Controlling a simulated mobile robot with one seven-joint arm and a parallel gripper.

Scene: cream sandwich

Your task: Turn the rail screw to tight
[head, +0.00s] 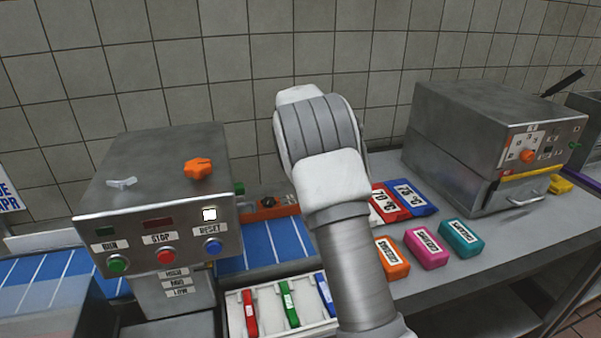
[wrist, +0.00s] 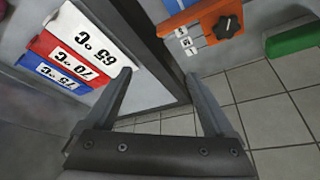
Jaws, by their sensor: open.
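A black star-shaped knob (wrist: 228,27), which looks like the rail screw, sits on an orange block (wrist: 202,22) at the top right of the wrist view. Small white labels (wrist: 184,40) are beside it on the block. In the head view, the orange block (head: 285,210) lies behind the control box with its dark knob (head: 267,202), partly hidden by my arm. My gripper (wrist: 158,73) is open and empty, its fingers apart from the knob, which lies beyond the right fingertip. The head view hides my gripper behind the arm.
The control box (head: 150,205) with coloured buttons and a loose-looking orange knob (head: 198,168) stands at left. Red (head: 388,203) and blue (head: 415,197) temperature blocks lie right of my arm. A metal machine (head: 480,140) stands at right. A tray (head: 235,310) is in front.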

